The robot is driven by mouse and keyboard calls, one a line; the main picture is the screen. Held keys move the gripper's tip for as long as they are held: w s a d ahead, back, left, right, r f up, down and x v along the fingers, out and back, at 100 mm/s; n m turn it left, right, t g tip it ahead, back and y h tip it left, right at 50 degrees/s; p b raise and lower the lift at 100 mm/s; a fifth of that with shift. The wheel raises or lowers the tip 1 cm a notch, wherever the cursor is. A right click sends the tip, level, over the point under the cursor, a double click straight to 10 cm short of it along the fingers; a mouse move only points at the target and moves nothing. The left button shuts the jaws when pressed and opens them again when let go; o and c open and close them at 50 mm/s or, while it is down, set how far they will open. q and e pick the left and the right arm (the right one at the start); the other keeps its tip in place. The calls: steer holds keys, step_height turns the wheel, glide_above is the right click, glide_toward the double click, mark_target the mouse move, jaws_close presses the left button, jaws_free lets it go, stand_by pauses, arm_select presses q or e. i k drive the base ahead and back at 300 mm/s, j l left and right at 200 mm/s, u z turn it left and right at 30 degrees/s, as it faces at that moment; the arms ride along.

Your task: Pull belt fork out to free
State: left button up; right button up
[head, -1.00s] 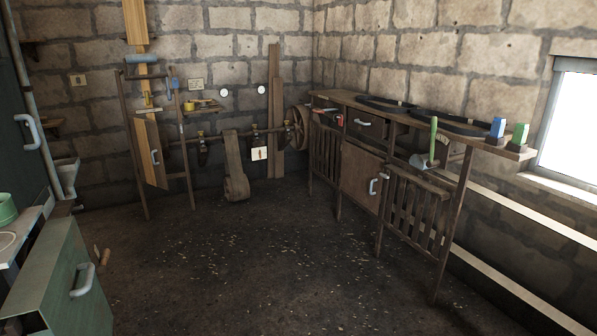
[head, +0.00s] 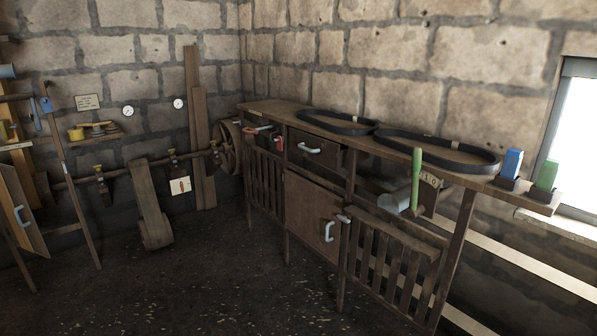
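A green upright handle (head: 416,178) stands at the front edge of the wooden bench, right of the middle in the head view. It may belong to the belt fork, but the fork itself I cannot make out for sure. Its lower end meets a pale grey rounded part (head: 394,202). A small marked plate (head: 428,181) sits just right of the handle. Neither of my grippers is in view.
Two black belts (head: 336,122) (head: 438,150) lie on the bench top (head: 268,108). Blue (head: 512,163) and green (head: 546,175) blocks stand at its right end. A shaft with a wheel (head: 229,148) and a hanging brown belt (head: 151,204) is on the left. The floor before the bench is clear.

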mark_target(248, 129)
steer(key=i+l+u, duration=0.4)
steer(key=i+l, duration=0.3)
steer(key=i, duration=0.45)
steer(key=i+l+u, duration=0.4)
steer(key=i+l, duration=0.65)
steer(key=i+j, duration=0.8)
steer(key=i+l+z, duration=0.05)
steer(key=i, duration=0.05)
